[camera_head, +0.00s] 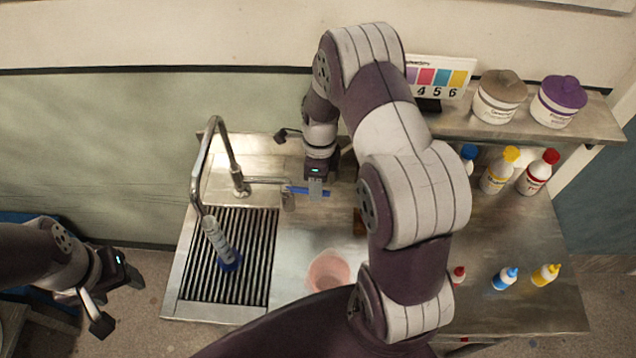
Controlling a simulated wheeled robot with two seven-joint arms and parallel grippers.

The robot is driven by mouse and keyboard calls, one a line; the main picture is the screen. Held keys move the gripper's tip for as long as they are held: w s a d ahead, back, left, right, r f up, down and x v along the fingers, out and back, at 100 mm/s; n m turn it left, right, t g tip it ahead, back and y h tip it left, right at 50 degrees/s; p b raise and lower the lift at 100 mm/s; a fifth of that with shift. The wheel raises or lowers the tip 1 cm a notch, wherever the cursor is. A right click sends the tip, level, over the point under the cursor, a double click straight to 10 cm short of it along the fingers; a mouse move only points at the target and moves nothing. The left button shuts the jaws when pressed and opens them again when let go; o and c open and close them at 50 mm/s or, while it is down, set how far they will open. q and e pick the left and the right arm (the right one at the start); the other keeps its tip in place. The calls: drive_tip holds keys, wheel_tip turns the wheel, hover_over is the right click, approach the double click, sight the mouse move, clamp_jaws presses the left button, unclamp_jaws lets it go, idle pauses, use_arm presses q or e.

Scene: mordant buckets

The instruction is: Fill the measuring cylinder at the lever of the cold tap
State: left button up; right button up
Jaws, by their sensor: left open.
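The measuring cylinder (221,243), clear with a blue foot, stands on the dark ribbed drain grate, directly below the tap's spout end. Its water level is too small to tell. The tap (222,135) is a tall metal gooseneck. A blue lever (299,190) sticks out to the right of its side fitting. My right gripper (316,190) is at this lever, its fingers overlapping it; whether they grip it or only touch it, I cannot tell. My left gripper (108,298) is open and empty, left of the sink and apart from everything.
A pink bucket (328,272) stands on the counter right of the grate (272,250), partly behind my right arm. Small bottles with red, blue and yellow caps stand at the right. Lidded tubs (499,98) and a colour chart (440,77) are on the back shelf (597,125).

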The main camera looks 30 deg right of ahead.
wheel_tip(320, 180, up, 12)
drive_tip(key=w+d+p, duration=0.1)
drive_tip(key=w, duration=0.1)
drive_tip(key=shift+d+r, duration=0.25)
drive_tip(key=shift+f, duration=0.1)
idle(0.4)
idle(1.2)
